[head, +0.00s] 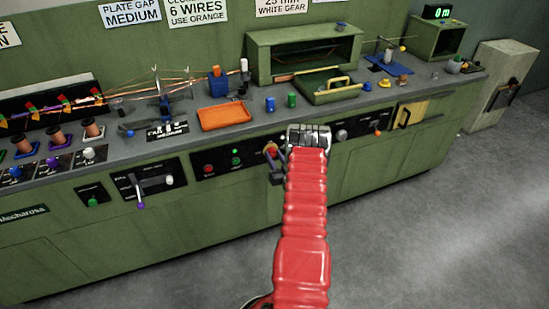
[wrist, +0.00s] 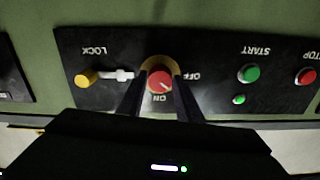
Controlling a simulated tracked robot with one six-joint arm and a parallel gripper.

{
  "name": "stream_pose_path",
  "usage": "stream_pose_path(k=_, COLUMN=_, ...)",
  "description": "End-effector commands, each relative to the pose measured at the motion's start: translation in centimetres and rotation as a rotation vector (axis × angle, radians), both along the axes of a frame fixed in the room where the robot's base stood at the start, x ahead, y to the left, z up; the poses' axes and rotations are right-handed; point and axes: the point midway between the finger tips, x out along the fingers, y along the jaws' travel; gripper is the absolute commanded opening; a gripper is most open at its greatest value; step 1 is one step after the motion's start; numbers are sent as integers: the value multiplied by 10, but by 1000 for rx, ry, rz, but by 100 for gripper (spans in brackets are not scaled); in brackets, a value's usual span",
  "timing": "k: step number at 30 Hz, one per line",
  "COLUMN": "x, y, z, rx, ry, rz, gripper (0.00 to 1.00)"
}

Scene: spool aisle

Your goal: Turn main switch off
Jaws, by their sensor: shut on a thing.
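The main switch is a red knob on a yellow ring (wrist: 160,80), with ON lettered below it and OFF to its right in the wrist view, where the lettering is upside down. A pale mark shows on the knob, but I cannot tell exactly which label it points at. My gripper (wrist: 160,90) has one dark finger on each side of the knob and is shut on it. In the head view the switch (head: 270,150) shows beside my gripper (head: 276,168), at the front panel of the green bench; the wrist partly hides that area.
On the same black panel, a LOCK lever with a yellow end (wrist: 87,78) is left of the switch in the wrist view. A green START button (wrist: 249,73) and a red STOP button (wrist: 306,76) are to the right. An orange tray (head: 225,116) sits on the bench above. The floor in front is clear.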

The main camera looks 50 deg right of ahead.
Motion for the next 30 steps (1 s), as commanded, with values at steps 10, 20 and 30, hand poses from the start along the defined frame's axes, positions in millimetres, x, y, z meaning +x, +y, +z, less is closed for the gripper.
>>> stream_pose_path(k=10, x=-2, y=0, z=-2, rx=-277, ry=171, rz=-3, gripper=10)
stream_pose_path(k=20, x=-2, y=0, z=-3, rx=-504, ry=305, rz=-2, gripper=10)
stream_pose_path(k=30, x=-2, y=1, z=-3, rx=-607, ry=368, rz=-1, gripper=10)
